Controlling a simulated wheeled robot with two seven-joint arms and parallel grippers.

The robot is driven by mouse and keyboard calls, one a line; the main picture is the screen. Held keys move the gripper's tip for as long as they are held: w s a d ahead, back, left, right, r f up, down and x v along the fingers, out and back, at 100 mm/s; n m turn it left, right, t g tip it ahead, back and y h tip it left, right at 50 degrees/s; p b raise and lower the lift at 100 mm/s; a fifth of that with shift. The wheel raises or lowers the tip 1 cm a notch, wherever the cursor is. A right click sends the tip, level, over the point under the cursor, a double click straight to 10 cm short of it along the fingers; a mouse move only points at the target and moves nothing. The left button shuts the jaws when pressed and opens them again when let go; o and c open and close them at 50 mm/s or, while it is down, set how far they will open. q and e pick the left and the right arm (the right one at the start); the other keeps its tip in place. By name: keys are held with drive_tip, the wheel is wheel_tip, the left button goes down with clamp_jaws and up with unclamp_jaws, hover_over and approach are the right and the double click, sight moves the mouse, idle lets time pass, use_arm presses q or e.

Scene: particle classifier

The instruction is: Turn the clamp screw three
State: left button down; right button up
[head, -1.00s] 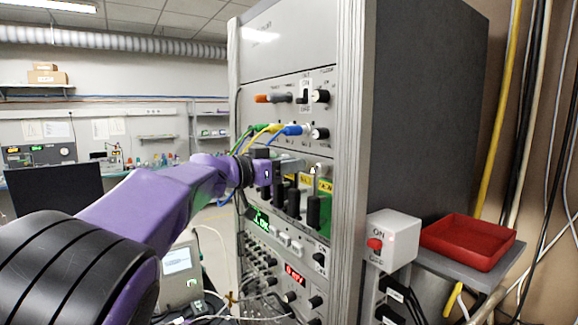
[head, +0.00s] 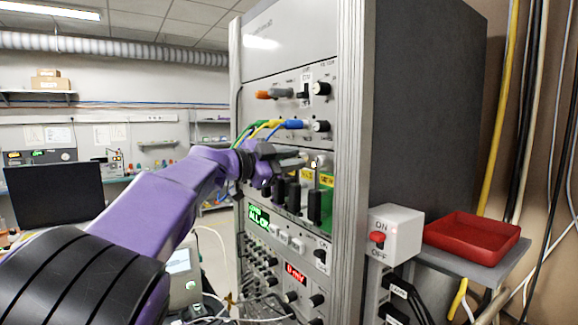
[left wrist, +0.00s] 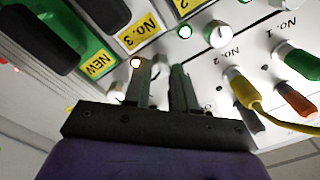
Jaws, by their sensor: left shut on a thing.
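My left gripper (head: 296,161) reaches in from the left to the row of modules in the equipment rack. In the left wrist view my left gripper (left wrist: 161,72) has its two dark fingers on either side of a small pale round screw head (left wrist: 160,66), which sits below the yellow "No. 3" label (left wrist: 140,34). The fingers are shut on this screw, and they partly hide it. Another pale screw (left wrist: 118,92) is beside the "NEW" label (left wrist: 101,63). A further one (left wrist: 218,34) is near the "No. 2" label. My right gripper is out of view.
Green, yellow and blue cable plugs (head: 270,125) stick out just above my gripper. Black module handles (head: 314,206) project below it. A white ON/OFF switch box (head: 397,229) and a red tray (head: 472,238) are to the right of the rack.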

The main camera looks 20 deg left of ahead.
use_arm(q)
drive_tip(key=m+b, duration=0.6)
drive_tip(key=m, duration=0.5)
drive_tip(key=m+b, duration=0.2)
drive_tip(key=m, duration=0.2)
drive_tip(key=shift+w+m+b, duration=0.15)
drive_tip(key=shift+m+b, duration=0.15)
drive_tip(key=shift+m, duration=0.1)
drive_tip(key=shift+r+m+b, duration=0.2)
drive_tip(key=shift+m+b, duration=0.75)
drive_tip(key=shift+m, duration=1.65)
drive_tip(key=c, duration=1.1)
unclamp_jaws()
drive_tip(key=shift+c, duration=0.2)
drive_tip(key=shift+o, duration=1.2)
drive_tip(key=shift+w+d+f, duration=0.15)
